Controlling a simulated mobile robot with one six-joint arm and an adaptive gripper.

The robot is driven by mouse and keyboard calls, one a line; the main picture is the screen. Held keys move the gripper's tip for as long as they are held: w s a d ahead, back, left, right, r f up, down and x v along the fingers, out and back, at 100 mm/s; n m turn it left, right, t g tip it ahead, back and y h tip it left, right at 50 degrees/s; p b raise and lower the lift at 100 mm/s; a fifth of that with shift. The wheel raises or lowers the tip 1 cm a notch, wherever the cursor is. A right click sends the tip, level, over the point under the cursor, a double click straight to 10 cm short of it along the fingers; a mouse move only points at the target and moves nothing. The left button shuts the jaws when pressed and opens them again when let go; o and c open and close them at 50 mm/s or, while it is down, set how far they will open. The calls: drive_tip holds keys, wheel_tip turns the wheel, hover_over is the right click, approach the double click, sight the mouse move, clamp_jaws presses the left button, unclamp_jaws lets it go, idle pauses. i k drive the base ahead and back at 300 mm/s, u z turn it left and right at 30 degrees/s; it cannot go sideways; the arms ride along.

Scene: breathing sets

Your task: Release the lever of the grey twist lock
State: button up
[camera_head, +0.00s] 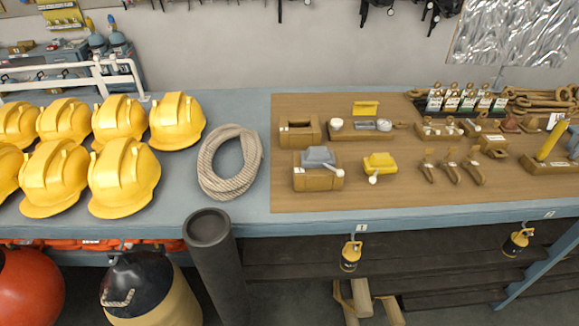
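The grey twist lock (318,156) sits on top of a brown box-like block (318,181) on the wooden board. A small pale round knob shows at the block's upper front, near the grey part; it is too small to tell whether it is the lever's end or how the lever is turned. A yellow piece of similar shape (380,161) lies just right of it, with a white round knob at its front. My gripper is not in view.
The wooden board (400,200) lies on a blue-grey bench. Behind the lock are another brown block (299,134) and small fittings. Wrench-like pieces (450,171) lie to the right. A coiled rope (229,162) and yellow helmets (124,177) lie left. The board's front strip is clear.

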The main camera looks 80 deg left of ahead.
sight(340, 172)
drive_tip(key=k, duration=1.6)
drive_tip(key=u, duration=1.8)
drive_tip(key=i, duration=0.85)
drive_tip(key=u, duration=0.05)
